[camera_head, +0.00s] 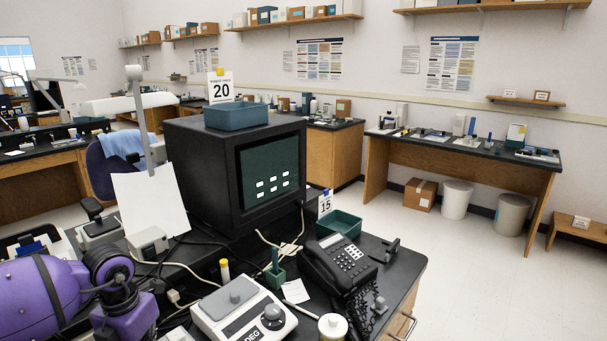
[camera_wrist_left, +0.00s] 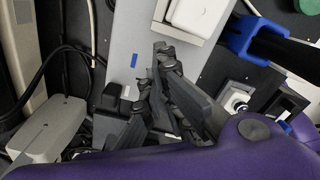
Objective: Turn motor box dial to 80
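A white box with a grey top and a dark round knob (camera_head: 272,312) stands at the front of the near bench in the head view. Its scale is too small to read. A small white-grey box (camera_head: 147,243) lies further left by the white sheet; I cannot tell for sure which is the motor box. My purple left arm enters at lower left in the head view, its fingertips not seen there. In the left wrist view my left gripper (camera_wrist_left: 163,57) has its dark fingertips together, nothing visible between them, over a grey panel (camera_wrist_left: 127,35). My right gripper is not in view.
A black cabinet with a screen (camera_head: 212,172) rises behind. A black telephone (camera_head: 340,265), a teal tray (camera_head: 340,224), a green holder (camera_head: 275,275) and loose cables crowd the bench. A grey box with a cable (camera_wrist_left: 50,130) and a blue clip (camera_wrist_left: 250,40) show in the left wrist view.

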